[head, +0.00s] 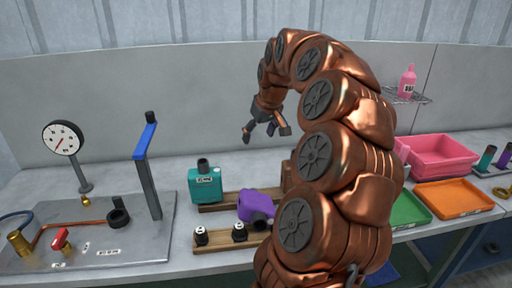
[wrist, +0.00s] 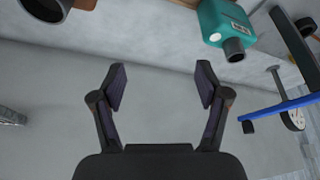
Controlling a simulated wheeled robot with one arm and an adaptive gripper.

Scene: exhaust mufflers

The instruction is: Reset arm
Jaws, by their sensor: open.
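My copper arm (head: 330,150) rises from the lower middle of the head view and curves over to the left. My gripper (head: 268,133) hangs at its end, above the workbench and clear of it. In the wrist view my gripper (wrist: 161,88) has its two fingers spread apart, with nothing between them. A teal muffler (head: 205,184) stands on a wooden rack (head: 222,206) below and to the left of my gripper; it also shows at the top of the wrist view (wrist: 226,25). A purple muffler (head: 258,204) lies tilted on or by the rack, partly hidden by my arm.
A test stand with a gauge (head: 63,139), a blue-handled lever (head: 147,165) and a red valve (head: 60,240) is at the left. Pink bin (head: 443,155), orange tray (head: 454,195) and green tray (head: 409,210) are at the right. A pink bottle (head: 407,82) sits on a wall shelf.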

